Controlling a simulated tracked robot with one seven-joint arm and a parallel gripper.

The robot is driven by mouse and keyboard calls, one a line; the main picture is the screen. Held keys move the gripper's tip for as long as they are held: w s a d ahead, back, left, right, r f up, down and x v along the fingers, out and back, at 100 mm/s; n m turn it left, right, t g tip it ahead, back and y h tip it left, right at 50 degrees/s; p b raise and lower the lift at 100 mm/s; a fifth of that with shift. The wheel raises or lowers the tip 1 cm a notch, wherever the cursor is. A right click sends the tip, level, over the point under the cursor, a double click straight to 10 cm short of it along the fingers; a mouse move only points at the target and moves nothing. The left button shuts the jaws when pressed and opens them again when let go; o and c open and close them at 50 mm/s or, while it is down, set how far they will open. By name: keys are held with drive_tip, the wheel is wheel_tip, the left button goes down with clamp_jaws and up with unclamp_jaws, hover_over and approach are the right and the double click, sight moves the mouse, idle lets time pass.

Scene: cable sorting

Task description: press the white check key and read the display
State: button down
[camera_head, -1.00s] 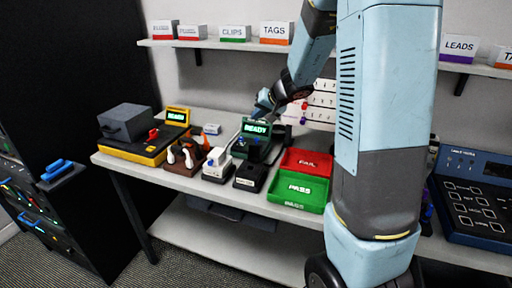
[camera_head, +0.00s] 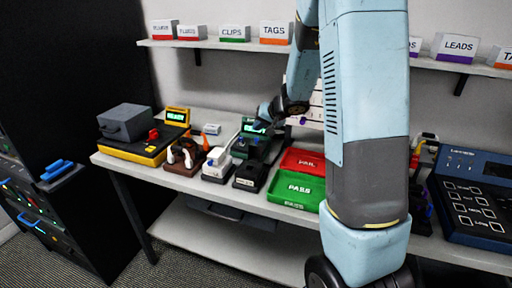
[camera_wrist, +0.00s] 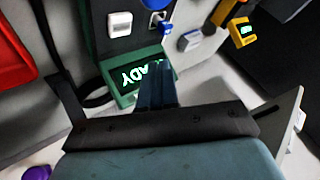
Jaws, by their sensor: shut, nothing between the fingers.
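The green tester (camera_wrist: 116,72) shows in the wrist view with its lit display (camera_wrist: 128,80) reading READY in green letters, upside down. My fingers cover part of the display. The white key (camera_wrist: 120,24) sits on the tester's dark panel, beyond the display. My gripper (camera_wrist: 157,68) is shut and empty, with its fingertips over the display's edge and apart from the white key in the picture. In the head view my gripper (camera_head: 262,120) is in front of the tester's display (camera_head: 250,126), hiding part of it. I cannot tell whether the fingers touch anything.
A red FAIL tray (camera_head: 303,160) and green PASS tray (camera_head: 297,187) lie right of the tester. A yellow tester (camera_head: 150,148) with its own display stands left. Small stands and a white device (camera_head: 216,165) crowd the front. A shelf (camera_head: 215,44) of boxes is above.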

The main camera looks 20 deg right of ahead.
drive_tip(key=shift+f, duration=2.5)
drive_tip(key=shift+f, duration=0.35)
drive_tip(key=shift+f, duration=0.35)
idle(1.0)
drive_tip(key=shift+r, duration=0.8)
drive_tip(key=shift+r, duration=2.5)
